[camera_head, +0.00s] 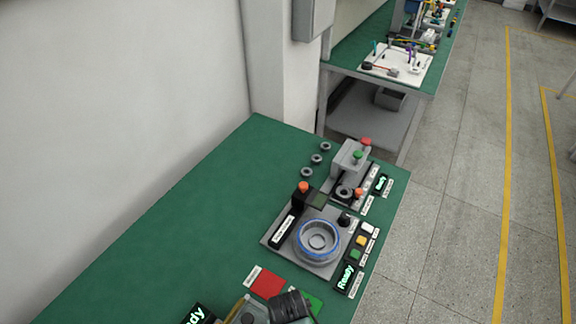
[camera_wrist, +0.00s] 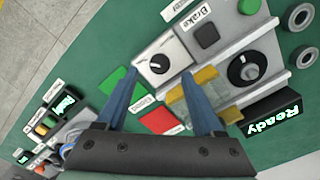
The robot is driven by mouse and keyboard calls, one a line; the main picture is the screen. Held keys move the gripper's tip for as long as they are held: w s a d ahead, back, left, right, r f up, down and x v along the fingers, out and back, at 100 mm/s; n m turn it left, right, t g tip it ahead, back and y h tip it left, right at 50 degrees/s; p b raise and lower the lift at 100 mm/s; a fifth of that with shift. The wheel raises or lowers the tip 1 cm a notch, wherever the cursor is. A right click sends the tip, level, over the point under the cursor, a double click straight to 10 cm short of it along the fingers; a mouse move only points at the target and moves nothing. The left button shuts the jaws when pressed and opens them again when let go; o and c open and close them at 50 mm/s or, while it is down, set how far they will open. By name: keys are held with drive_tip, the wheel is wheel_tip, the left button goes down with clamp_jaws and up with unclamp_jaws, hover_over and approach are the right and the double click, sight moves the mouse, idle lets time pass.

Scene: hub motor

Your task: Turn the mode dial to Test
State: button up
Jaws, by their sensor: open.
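In the wrist view, a small light box carries a dark round knob (camera_wrist: 157,64) with a pale pointer and small marks around it. A larger black dial (camera_wrist: 243,71) with a white pointer line sits on the grey unit to the right. The lettering around both is too small to read, so I cannot tell which is the mode dial. My gripper (camera_wrist: 160,75) is open, its two blue fingers apart and its tips around the light box in the picture. Nothing is held between them. I cannot tell whether they touch the box.
A yellow-ended clear block (camera_wrist: 190,98) lies beside the right finger. A green pad (camera_wrist: 118,86), red pad (camera_wrist: 158,121) and Ready display (camera_wrist: 272,118) are close by. In the head view, a station with a blue-rimmed ring (camera_head: 317,241) stands further along; the bench's left side (camera_head: 190,210) is clear.

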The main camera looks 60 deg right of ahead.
wheel_tip(320, 180, up, 9)
drive_tip(key=shift+b, duration=0.3)
idle(0.5)
